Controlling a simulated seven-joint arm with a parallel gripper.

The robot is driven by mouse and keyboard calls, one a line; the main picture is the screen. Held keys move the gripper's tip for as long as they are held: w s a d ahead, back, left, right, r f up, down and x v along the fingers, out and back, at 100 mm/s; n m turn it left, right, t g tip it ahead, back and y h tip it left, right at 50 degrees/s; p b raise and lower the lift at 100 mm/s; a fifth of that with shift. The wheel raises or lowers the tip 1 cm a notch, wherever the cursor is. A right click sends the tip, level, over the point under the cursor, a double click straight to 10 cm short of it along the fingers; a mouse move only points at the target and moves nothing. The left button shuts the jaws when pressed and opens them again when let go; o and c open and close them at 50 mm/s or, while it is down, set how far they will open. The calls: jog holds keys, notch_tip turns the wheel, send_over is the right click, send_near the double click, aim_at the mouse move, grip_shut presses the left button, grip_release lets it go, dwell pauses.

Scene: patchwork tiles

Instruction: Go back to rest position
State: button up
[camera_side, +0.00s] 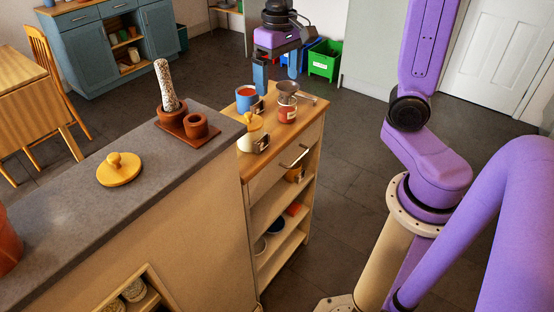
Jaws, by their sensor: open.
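My gripper (278,74) is at the top middle of the side view, pointing down above the back of the wooden trolley top (262,163). Its two blue fingers are apart, with nothing seen between them. Below it on the trolley stand a blue mug (246,99) with red content, a grey metal funnel-like item (287,91) over a red-filled jar (287,112), and a cream pot with a yellow lid (249,128). I cannot tell the exact gap between fingertips and mug.
A grey counter (60,215) adjoins the trolley at left, bearing a yellow lid (119,169) and terracotta pots (196,126) on a brown tray (172,128). A small metal clip-like item (262,142) lies near the pot. Green bin (324,62) stands behind.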

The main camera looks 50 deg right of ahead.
jog(key=s+a+f+n, duration=0.2)
jog(key=s+f+n, duration=0.1)
jog(key=s+n, duration=0.4)
jog(key=s+a+f+n, duration=0.3)
jog(key=s+n, duration=0.3)
jog(key=s, duration=0.8)
jog(key=shift+f+n, duration=0.25)
jog(key=shift+n, duration=0.15)
